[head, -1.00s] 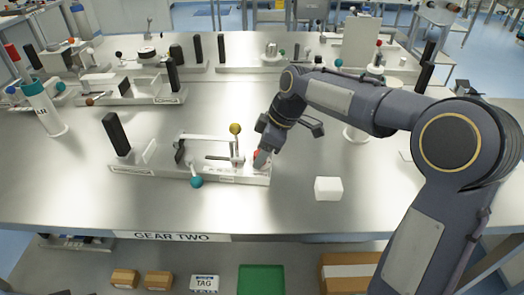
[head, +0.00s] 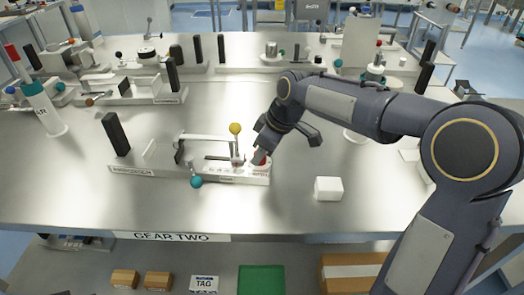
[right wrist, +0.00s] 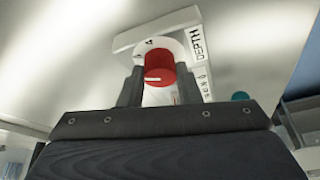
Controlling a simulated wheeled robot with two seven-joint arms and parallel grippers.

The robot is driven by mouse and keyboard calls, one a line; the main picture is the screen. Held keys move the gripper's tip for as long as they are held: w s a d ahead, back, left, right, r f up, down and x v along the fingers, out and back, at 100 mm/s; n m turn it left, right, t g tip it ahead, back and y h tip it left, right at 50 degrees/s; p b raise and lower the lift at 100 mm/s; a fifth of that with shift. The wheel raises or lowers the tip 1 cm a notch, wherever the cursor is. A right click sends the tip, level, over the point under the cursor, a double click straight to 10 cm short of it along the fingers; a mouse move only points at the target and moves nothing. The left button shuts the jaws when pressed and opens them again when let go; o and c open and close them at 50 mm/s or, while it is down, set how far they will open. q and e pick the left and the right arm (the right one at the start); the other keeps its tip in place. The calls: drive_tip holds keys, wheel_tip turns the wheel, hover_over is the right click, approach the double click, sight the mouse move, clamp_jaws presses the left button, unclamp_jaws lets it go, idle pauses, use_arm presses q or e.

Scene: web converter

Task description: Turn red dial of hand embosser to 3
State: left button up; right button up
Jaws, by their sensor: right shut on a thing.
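The hand embosser (head: 150,169) is a long grey base on the near part of the table, with a yellow ball knob (head: 235,128) and a teal ball (head: 196,181). Its red dial (head: 261,158) is at the right end, partly hidden by my right gripper (head: 258,154). In the right wrist view, the red dial (right wrist: 158,69) sits between the two dark fingers of my right gripper (right wrist: 160,75), which is shut on it. A white scale ring shows a 4 above the dial, and a pale mark is on the dial's face. My left gripper is out of view.
A white block (head: 328,189) lies to the right of the embosser. The table front centre is clear. A green tray (head: 262,279) and boxes are on the lower shelf.

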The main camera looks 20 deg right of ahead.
drive_tip(key=o, duration=1)
drive_tip(key=shift+c, duration=0.2)
drive_tip(key=v, duration=0.7)
drive_tip(key=shift+r+p, duration=0.3)
drive_tip(key=shift+r, duration=0.05)
drive_tip(key=shift+s+d, duration=0.15)
